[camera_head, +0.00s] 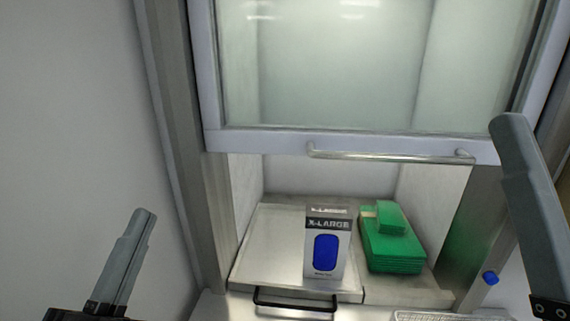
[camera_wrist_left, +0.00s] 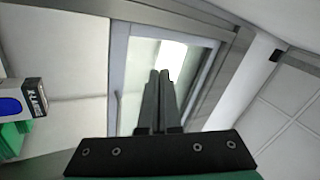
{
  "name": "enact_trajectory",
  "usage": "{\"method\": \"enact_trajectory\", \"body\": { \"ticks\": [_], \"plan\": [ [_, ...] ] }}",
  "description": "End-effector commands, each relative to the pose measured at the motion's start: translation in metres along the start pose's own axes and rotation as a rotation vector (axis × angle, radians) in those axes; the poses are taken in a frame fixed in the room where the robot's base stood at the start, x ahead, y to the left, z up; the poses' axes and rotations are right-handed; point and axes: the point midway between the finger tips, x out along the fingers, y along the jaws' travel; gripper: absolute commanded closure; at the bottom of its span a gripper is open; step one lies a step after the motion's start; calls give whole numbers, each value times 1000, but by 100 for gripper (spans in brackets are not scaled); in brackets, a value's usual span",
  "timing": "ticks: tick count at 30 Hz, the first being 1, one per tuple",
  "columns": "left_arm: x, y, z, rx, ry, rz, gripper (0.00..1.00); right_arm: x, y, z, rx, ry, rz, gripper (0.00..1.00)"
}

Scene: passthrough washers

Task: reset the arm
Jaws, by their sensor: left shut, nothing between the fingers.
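My left gripper (camera_head: 145,213) is at the lower left of the head view, in front of the plain wall. It is shut and empty, with its fingers together and touching nothing. In the left wrist view its fingers (camera_wrist_left: 159,74) lie side by side, with the glass window behind them. My right gripper (camera_head: 508,119) stands at the right edge of the head view, before the frame of the hatch. Only one grey finger shape shows there, so its opening cannot be told.
A glass sash (camera_head: 340,65) with a metal handle (camera_head: 390,156) is raised above the hatch. Inside, a white X-LARGE box (camera_head: 341,225) stands beside stacked green packs (camera_head: 392,250). A metal tray (camera_head: 275,240) with a black handle (camera_head: 295,304) lies below. A blue knob (camera_head: 490,278) is at right.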

Motion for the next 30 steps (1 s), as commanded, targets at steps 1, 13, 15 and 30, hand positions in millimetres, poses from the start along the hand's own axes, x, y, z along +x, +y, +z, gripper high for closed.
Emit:
{"method": "enact_trajectory", "body": {
  "ticks": [1,13,15,30],
  "plan": [
    [6,-43,-15,-107,35,-89,100,0,0,0,0,0,0,0],
    [3,-167,-55,-1213,264,-220,100,17,0,-15,0,-3,0,0],
    [21,-197,-66,-1203,262,-220,100,45,0,-41,0,0,0,0],
    [55,-252,-85,-1200,259,-219,100,96,0,-88,0,-1,0,0]
  ]
}}
